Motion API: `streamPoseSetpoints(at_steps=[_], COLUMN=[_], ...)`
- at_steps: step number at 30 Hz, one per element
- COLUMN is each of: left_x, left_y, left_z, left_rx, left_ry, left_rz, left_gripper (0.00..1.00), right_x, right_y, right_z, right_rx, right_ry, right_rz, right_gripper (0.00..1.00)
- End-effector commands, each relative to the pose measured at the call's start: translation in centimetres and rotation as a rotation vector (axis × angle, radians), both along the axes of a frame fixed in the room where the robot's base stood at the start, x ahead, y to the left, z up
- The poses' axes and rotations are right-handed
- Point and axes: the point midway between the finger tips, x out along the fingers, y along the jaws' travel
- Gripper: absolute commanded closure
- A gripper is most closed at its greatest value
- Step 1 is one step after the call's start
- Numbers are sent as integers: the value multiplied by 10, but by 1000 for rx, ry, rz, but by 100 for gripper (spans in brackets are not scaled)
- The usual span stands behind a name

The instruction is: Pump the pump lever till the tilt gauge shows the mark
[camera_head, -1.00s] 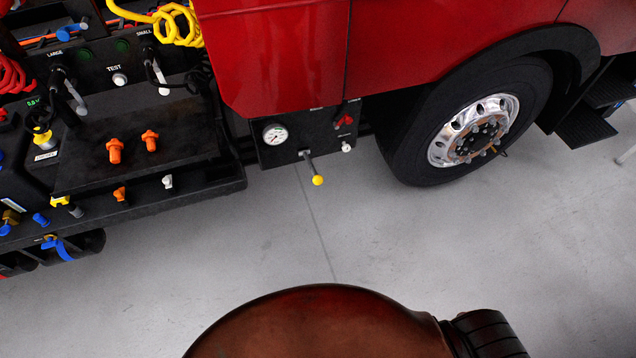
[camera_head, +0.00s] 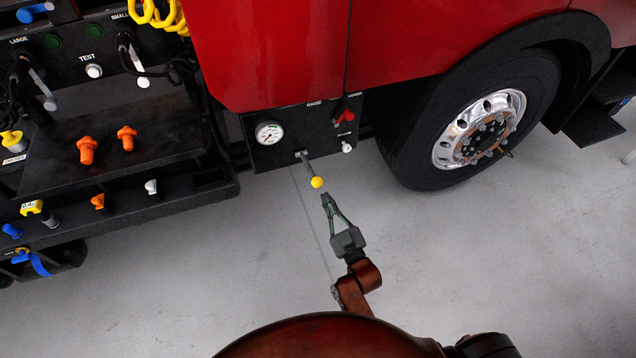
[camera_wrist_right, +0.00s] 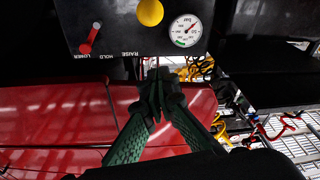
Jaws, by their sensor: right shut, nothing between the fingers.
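The pump lever (camera_head: 309,168) sticks out from a black panel under the red cab, with a yellow knob (camera_head: 317,182) on its end. The knob also shows at the top of the right wrist view (camera_wrist_right: 150,12). The round white tilt gauge (camera_head: 269,132) sits on the panel to the left of the lever. In the right wrist view the gauge (camera_wrist_right: 187,30) has a green band and a red needle that appears off the band. My right gripper (camera_head: 327,199) is shut and empty, its tips just below the knob and apparently apart from it. My left gripper is not in view.
A red valve handle (camera_head: 344,117) and a small white knob (camera_head: 347,147) are right of the lever. A wheel (camera_head: 479,129) stands further right. A black equipment bench (camera_head: 110,170) with orange fittings is at left. The grey floor is clear in front.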

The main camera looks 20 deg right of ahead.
Motion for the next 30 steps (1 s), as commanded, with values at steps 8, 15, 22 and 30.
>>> streamPoseSetpoints(at_steps=[8,15,22,30], left_x=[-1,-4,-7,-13], left_y=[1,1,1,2], left_z=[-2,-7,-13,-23], left_rx=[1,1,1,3], left_ry=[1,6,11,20], left_rz=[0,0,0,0], left_gripper=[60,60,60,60], right_x=[13,57,101,93], right_y=[2,8,14,3], right_z=[2,9,17,-19], right_rx=[1,3,3,-1], right_ry=[-1,0,1,4], right_rz=[0,2,1,1], right_gripper=[100,100,100,100])
